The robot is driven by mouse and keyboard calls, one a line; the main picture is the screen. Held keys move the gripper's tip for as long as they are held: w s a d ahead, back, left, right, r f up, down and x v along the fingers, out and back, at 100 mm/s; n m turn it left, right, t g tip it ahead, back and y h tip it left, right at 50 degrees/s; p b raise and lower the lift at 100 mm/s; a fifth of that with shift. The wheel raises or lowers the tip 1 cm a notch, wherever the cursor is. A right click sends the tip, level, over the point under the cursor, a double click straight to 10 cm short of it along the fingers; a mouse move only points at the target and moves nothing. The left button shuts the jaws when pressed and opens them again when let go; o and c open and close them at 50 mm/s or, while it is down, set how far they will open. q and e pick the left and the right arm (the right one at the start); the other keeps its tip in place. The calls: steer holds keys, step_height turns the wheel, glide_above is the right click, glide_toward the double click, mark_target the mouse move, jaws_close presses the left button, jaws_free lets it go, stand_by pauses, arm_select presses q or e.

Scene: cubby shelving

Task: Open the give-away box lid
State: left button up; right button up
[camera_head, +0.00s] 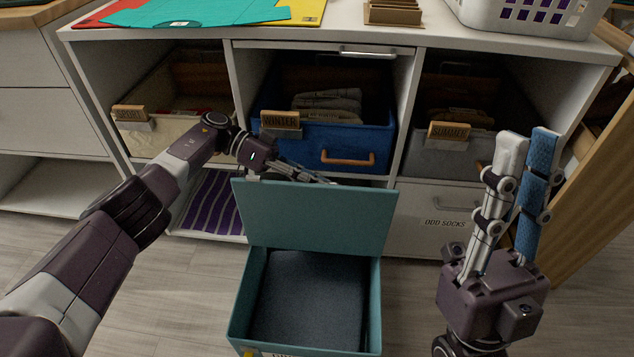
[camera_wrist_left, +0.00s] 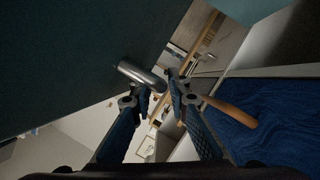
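The teal give-away box (camera_head: 236,318) stands on the floor in front of the shelving in the head view. Its lid (camera_head: 318,215) is raised roughly upright at the back edge, and dark fabric (camera_head: 310,300) shows inside. My left gripper (camera_head: 325,181) is at the lid's top edge, partly hidden behind it. In the left wrist view its fingertips (camera_wrist_left: 158,90) are apart, with a metal bar handle (camera_wrist_left: 140,75) by the teal surface at the tips; I cannot tell whether they touch. My right gripper (camera_head: 527,142) points up at the right, open and empty, away from the box.
The cubbies hold a cream bin (camera_head: 133,140), a blue winter bin (camera_head: 310,152) with a wooden handle, and a grey summer bin (camera_head: 440,152). An odd-socks drawer (camera_head: 435,230) is below. A wooden panel (camera_head: 595,190) stands at right. Floor left of the box is clear.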

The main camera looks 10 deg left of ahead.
arm_select(q)
step_height(320, 180, up, 10)
steer(key=shift+f, duration=0.15)
stand_by(0.3)
steer(key=shift+c, duration=0.3)
